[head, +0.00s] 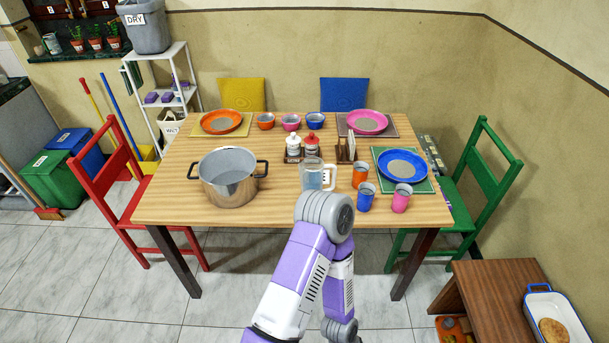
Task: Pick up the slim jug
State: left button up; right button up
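A slim clear jug (313,177) with a pale handle on its right side stands upright on the wooden table (270,207), near the front edge at the middle. It seems to hold some water. The top joint of one of my arms rises from the bottom of the head view just in front of the jug and overlaps its lower part. I cannot tell which arm this is. Neither gripper shows, so no grip on the jug can be seen.
A large steel pot (226,189) stands left of the jug. An orange cup (360,176), a blue cup (366,199) and a pink cup (401,199) stand to its right. A condiment caddy (293,158) and a napkin holder (346,150) stand behind it.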

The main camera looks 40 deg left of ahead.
aim_at(319, 182)
jog(key=u, duration=0.75)
jog(key=i, duration=0.65)
jog(key=u, duration=0.75)
